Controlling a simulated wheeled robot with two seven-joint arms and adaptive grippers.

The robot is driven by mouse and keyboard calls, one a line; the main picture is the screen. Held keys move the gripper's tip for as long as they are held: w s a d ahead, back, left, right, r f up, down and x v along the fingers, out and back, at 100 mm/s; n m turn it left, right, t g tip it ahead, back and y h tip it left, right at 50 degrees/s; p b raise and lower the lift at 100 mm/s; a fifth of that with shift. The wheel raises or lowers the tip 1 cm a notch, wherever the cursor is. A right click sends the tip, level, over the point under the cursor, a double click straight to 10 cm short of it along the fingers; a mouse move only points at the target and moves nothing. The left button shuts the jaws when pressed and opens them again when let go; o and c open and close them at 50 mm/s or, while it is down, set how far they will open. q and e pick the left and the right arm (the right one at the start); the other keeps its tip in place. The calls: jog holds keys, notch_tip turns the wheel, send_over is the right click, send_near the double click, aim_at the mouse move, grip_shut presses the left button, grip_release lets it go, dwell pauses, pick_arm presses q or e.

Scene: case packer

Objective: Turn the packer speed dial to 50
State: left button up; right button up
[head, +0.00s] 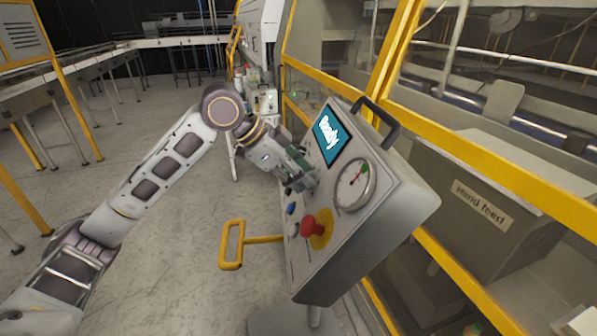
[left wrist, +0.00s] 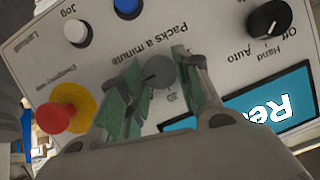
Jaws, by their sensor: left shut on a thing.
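The speed dial is a round grey knob (left wrist: 158,72) on the control panel, under the upside-down words "Packs a minute" in the left wrist view. My left gripper (left wrist: 160,85) is shut on it, with green-padded fingers on either side. The dial's pointer and most of its scale are hidden, so I cannot read its setting. In the head view my left gripper (head: 304,182) reaches the panel's face (head: 350,235) from the left and hides the dial. My right gripper is in neither view.
The panel also has a "Ready" screen (head: 328,133), a round gauge (head: 355,185), a red emergency stop button (head: 316,226), a blue button (left wrist: 127,6), a white button (left wrist: 77,32) and a black Off/Hand/Auto selector (left wrist: 268,20). A yellow handle (head: 232,244) sticks out left.

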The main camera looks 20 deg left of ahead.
pick_arm(q)
jog(key=shift+s+f+m+t, duration=0.15)
jog(key=shift+m+t, duration=0.35)
jog(key=shift+m, duration=0.4)
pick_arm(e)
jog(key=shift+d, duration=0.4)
pick_arm(q)
jog(key=o, duration=1)
jog(key=shift+o, duration=0.2)
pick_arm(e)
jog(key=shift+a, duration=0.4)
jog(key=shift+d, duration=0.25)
pick_arm(q)
jog(key=shift+r, duration=0.2)
jog(key=v, duration=1.1)
jog(key=shift+s+a+r, duration=0.15)
jog(key=shift+s+r, duration=0.05)
jog(key=shift+r, duration=0.05)
